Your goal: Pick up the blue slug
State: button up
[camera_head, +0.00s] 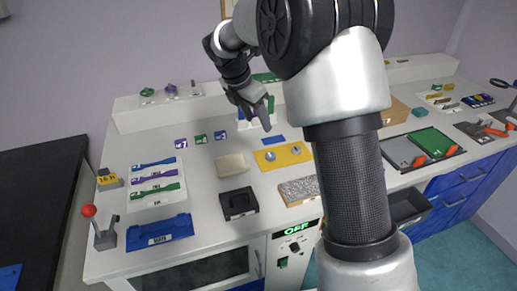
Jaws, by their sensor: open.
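My gripper (256,116) points down over the back middle of the bench, beside a small white sheet or tray. It is open, and I see nothing held in it. A small blue piece (241,115) shows just left of the fingers and may be the blue slug; it is too small and partly covered to be sure. A green piece (271,104) shows right of the fingers. Whether the fingers touch either piece cannot be told. A flat blue piece (273,140) lies in front of the gripper. My arm hides much of the bench's middle.
A white board (158,203) with blue, purple and green dumbbell strips lies left. A blue tray (160,232), black block (238,203), beige block (231,165) and yellow plate (283,156) lie forward. A raised shelf (128,112) runs along the back. Bare bench surrounds the small labels.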

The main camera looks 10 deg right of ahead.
jog(key=b, duration=0.2)
send_over(271, 154)
jog(key=s+a, duration=0.1)
jog(key=a, duration=0.1)
notch_tip(271, 154, down, 12)
jog(key=shift+s+r, duration=0.15)
jog(key=shift+r, duration=0.05)
jog(key=x, duration=0.5)
jog(key=shift+s+a+f, duration=0.1)
jog(key=shift+s+f, duration=0.1)
jog(key=c, duration=1.1)
